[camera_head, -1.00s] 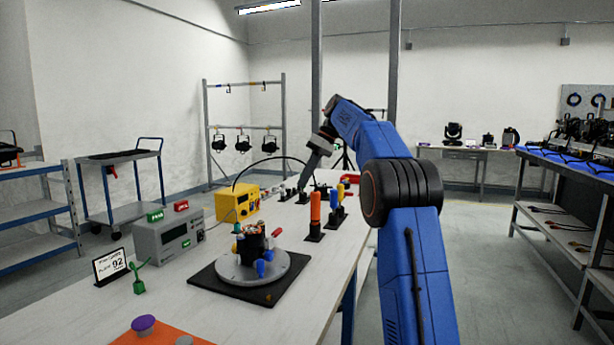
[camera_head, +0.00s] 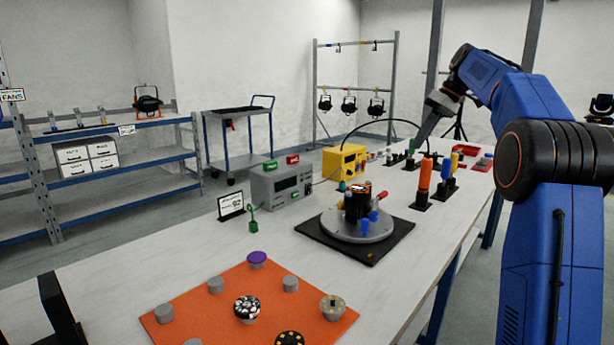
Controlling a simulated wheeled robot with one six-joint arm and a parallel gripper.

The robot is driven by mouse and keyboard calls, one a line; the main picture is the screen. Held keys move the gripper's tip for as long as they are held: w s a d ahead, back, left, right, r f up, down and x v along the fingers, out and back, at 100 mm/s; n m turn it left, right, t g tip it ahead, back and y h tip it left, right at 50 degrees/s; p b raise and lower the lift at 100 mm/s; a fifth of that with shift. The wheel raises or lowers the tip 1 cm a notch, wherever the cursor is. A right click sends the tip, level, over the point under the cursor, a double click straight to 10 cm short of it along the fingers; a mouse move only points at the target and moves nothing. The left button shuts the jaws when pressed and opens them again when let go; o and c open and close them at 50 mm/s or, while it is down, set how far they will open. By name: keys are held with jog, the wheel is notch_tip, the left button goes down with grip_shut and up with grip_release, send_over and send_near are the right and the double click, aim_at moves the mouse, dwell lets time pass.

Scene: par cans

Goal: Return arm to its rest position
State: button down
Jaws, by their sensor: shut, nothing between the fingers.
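My arm (camera_head: 538,110) is blue with black joints and rises at the right of the head view. It bends over at the top, and its grey end points down toward the far part of the long white bench. My gripper (camera_head: 414,152) is at the lower end of that grey part, above or beside small dark stands at the bench's far end. It is small and dark at this distance. It is shut, with nothing seen in it.
The bench (camera_head: 150,258) carries an orange mat (camera_head: 205,302) with several knobs, a round turntable (camera_head: 340,225) on a black base, a grey meter box (camera_head: 270,190), a yellow box (camera_head: 345,162) and an orange-handled tool (camera_head: 424,178). Shelves (camera_head: 120,180) and a trolley (camera_head: 238,135) stand left.

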jog(key=s+a+f+m+t+h, duration=0.1)
jog(key=s+a+f+m+h, duration=0.3)
jog(key=s, duration=0.9)
jog(key=s+a+f+m+y, duration=0.1)
jog(key=s+a+f, duration=0.3)
jog(key=s, duration=0.9)
jog(key=s+a+f+m+t+h, duration=0.2)
jog(key=s+f, duration=1.8)
jog(key=s, duration=0.4)
jog(key=shift+f+m, duration=0.15)
jog(key=shift+m, duration=0.15)
jog(key=shift+d, duration=0.1)
